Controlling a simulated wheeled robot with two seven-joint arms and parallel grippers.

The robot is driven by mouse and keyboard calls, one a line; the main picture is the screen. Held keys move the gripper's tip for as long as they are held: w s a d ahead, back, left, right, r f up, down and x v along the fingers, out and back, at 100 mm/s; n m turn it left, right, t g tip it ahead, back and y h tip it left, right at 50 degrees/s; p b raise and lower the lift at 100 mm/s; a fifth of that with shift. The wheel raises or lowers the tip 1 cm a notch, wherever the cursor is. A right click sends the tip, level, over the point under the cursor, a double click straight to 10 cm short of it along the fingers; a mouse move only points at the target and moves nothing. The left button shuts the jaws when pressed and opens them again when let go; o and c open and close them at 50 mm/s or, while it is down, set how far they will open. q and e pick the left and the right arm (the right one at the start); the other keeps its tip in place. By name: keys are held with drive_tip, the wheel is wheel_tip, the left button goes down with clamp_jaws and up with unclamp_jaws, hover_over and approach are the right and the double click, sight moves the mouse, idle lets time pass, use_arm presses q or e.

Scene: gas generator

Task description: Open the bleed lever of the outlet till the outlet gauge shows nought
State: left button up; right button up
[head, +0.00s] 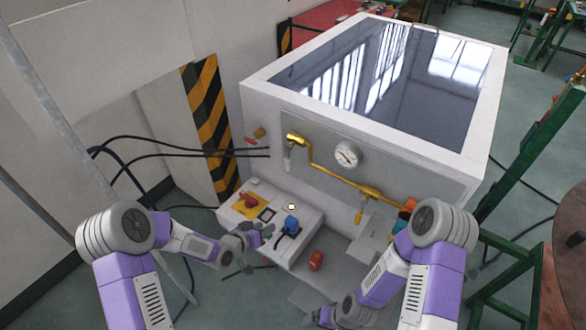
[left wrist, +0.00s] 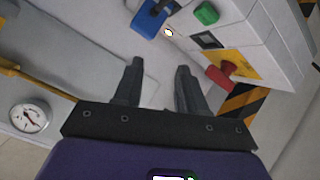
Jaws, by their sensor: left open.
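The gauge (head: 347,153) has a white dial and a needle, too small to read; it also shows in the left wrist view (left wrist: 30,117). A brass pipe (head: 335,177) runs below it on the panel, with a valve and hanging lever (head: 289,150) at its upper left and another hanging lever (head: 359,214) lower right. I cannot tell which is the bleed lever. My left gripper (head: 266,231) is open and empty beside the control box, apart from both levers; its spread fingers show in the left wrist view (left wrist: 158,75). My right gripper (head: 318,318) is low at the bottom edge, its jaws unclear.
The control box (head: 306,219) carries a red switch (head: 248,200) on a yellow plate and a blue switch (head: 291,225). A green button (left wrist: 206,14) shows in the left wrist view. A red object (head: 316,260) is below. Black cables (head: 190,153) reach the cabinet's left side.

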use_arm(q)
drive_tip(key=w+d+r+m+t+h+b, duration=0.2)
drive_tip(key=w+r+m+t+h, duration=0.15)
drive_tip(key=w+r, duration=0.45)
drive_tip(key=m+h+b, duration=0.2)
drive_tip(key=m+h, duration=0.1)
drive_tip(key=m, duration=0.1)
approach(287, 161)
drive_tip(key=w+a+x, duration=0.1)
drive_tip(key=x, duration=0.2)
drive_tip(key=shift+g, duration=0.35)
drive_tip(key=shift+s+d+f+x, duration=0.1)
drive_tip(key=shift+x, duration=1.2)
drive_tip(key=shift+s+d+f+x, duration=0.1)
drive_tip(key=shift+x, duration=1.2)
drive_tip(key=shift+s+d+f+x, duration=0.1)
drive_tip(key=shift+x, duration=1.2)
use_arm(e)
drive_tip(key=shift+f, duration=2.9)
use_arm(q)
drive_tip(key=shift+a, duration=0.1)
drive_tip(key=shift+c, duration=0.5)
clamp_jaws()
